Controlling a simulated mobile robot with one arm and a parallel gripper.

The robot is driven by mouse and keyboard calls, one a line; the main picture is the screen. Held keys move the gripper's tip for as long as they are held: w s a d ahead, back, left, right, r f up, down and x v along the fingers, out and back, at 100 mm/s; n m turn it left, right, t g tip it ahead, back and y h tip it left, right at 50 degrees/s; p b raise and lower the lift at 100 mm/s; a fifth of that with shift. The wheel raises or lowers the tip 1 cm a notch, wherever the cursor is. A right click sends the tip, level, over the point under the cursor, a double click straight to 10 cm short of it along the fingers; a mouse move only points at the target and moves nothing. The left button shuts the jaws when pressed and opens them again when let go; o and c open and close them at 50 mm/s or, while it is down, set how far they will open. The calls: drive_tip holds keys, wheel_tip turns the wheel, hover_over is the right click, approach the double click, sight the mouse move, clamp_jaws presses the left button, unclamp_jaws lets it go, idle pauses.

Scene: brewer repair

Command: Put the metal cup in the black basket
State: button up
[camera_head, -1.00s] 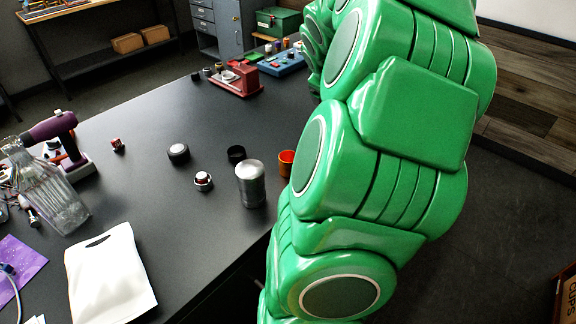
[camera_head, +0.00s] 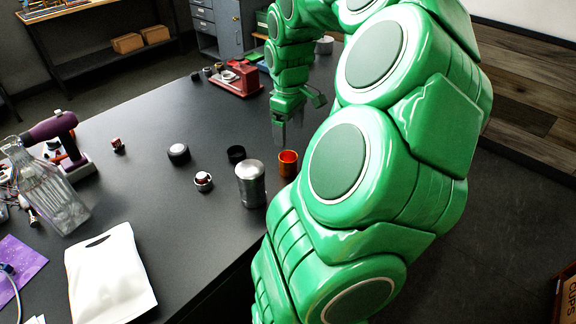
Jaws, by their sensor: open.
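A silver metal cylinder (camera_head: 251,186), which looks like the metal cup, stands upright near the right edge of the dark table. A smaller grey, cup-like thing (camera_head: 325,46) shows farther back beside my arm; I cannot tell exactly what it is. My gripper (camera_head: 280,138) points down over the table, behind the silver cylinder and apart from it. It is open, with nothing seen between its fingers. I cannot make out a black basket in this view. My green arm hides much of the right side.
An orange cup (camera_head: 288,163) and a small black cup (camera_head: 236,154) stand close to the cylinder. A black-ringed part (camera_head: 179,153), a white bag (camera_head: 108,275), a glass bottle (camera_head: 52,190) and a red device (camera_head: 236,80) are on the table. A box marked CUPS (camera_head: 567,290) is at lower right.

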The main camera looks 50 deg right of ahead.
sight(288, 164)
drive_tip(key=shift+w+d+f, duration=0.1)
drive_tip(key=shift+f, duration=3.05)
drive_tip(key=shift+d+f, duration=0.1)
drive_tip(key=shift+f, duration=3)
drive_tip(key=shift+r, duration=0.1)
drive_tip(key=c, duration=1.1)
